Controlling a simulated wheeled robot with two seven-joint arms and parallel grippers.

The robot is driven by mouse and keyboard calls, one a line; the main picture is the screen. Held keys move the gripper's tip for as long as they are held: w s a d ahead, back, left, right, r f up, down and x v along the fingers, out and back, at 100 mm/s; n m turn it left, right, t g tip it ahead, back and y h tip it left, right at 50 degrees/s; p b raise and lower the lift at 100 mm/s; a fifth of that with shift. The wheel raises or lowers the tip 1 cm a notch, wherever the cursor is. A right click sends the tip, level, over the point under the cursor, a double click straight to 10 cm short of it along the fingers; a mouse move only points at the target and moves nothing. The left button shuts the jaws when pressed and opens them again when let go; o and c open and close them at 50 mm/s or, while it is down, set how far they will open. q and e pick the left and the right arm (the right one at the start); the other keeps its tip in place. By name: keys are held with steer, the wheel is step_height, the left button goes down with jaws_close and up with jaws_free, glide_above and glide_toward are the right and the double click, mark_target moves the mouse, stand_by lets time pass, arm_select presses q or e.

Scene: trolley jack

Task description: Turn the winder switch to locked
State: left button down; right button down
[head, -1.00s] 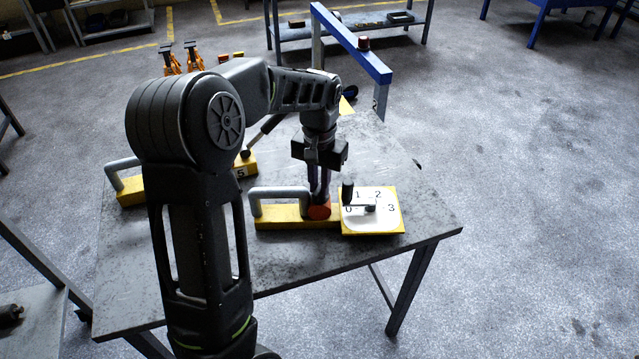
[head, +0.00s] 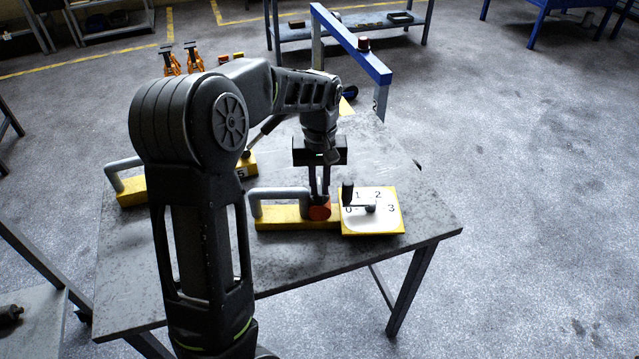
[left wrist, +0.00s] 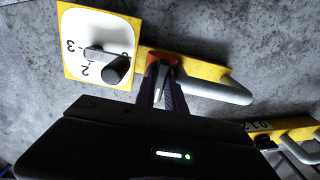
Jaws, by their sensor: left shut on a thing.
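The winder (head: 285,222) is a yellow bar with a grey loop handle on the table. At its right end is a white dial plate (head: 375,222) marked 0 to 3, with a dark crank over it. An orange-red round switch (head: 320,213) sits on the bar between handle and plate. My left gripper (head: 319,200) points down over the switch, its fingers shut on it. In the left wrist view the fingers (left wrist: 162,85) meet at the orange switch (left wrist: 165,57), which they partly hide. I cannot read the switch's setting. My right gripper is not in view.
A second yellow unit with a grey handle (head: 130,185) lies further left on the grey table (head: 230,270). The table's right front corner is clear.

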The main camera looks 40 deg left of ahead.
arm_select(q)
steer(key=c, duration=1.4)
jaws_free()
